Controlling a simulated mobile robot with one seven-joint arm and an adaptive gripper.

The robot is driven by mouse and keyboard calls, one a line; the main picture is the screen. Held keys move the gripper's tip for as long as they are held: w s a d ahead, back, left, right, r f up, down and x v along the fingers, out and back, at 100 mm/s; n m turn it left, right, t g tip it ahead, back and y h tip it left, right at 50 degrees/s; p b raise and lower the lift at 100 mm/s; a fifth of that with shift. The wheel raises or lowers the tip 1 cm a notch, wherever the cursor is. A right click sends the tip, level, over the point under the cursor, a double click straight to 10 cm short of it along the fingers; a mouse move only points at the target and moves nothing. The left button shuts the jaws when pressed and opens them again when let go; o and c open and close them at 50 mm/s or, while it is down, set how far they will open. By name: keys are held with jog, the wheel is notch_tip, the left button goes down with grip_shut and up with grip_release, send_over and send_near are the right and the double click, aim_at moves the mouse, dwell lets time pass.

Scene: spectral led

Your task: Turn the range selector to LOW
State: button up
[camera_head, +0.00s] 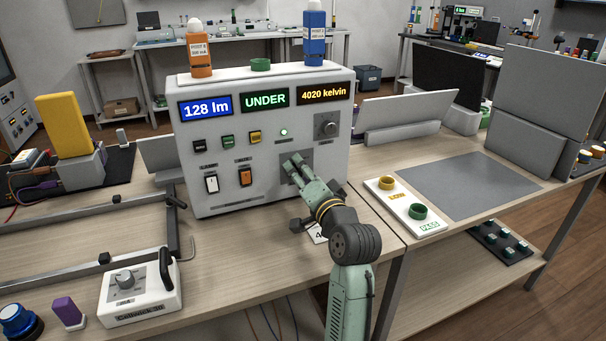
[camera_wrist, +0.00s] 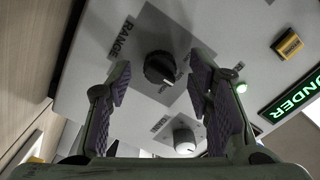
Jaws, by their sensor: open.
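The range selector (camera_wrist: 160,68) is a dark round knob on a grey plate in the wrist view, with the word RANGE beside it. A pale pointer mark on it faces the lower right of that picture. The position legends around it are not readable. In the head view my gripper (camera_head: 293,162) hides the knob and covers part of its plate on the lower right of the white instrument (camera_head: 232,186). My gripper in the wrist view (camera_wrist: 160,80) is open, with one finger on each side of the knob and visible gaps between. Nothing is held.
A lighter knob (camera_head: 327,126) sits above the selector; it also shows in the wrist view (camera_wrist: 184,138). Displays read 128 lm, UNDER (camera_head: 265,98) and 4020 kelvin. A white switch (camera_head: 211,184) and an orange switch (camera_head: 246,177) are left of my gripper.

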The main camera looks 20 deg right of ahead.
jog(key=shift+c, duration=0.3)
grip_shut()
dwell(0.4)
jog(key=n+b, duration=0.3)
jog(key=n, duration=0.1)
jog(key=shift+f+n, duration=0.15)
jog(key=shift+n, duration=0.25)
jog(key=n+b, duration=0.3)
jog(key=n, duration=0.1)
jog(key=shift+n, duration=0.7)
jog(key=shift+o, duration=0.3)
grip_release()
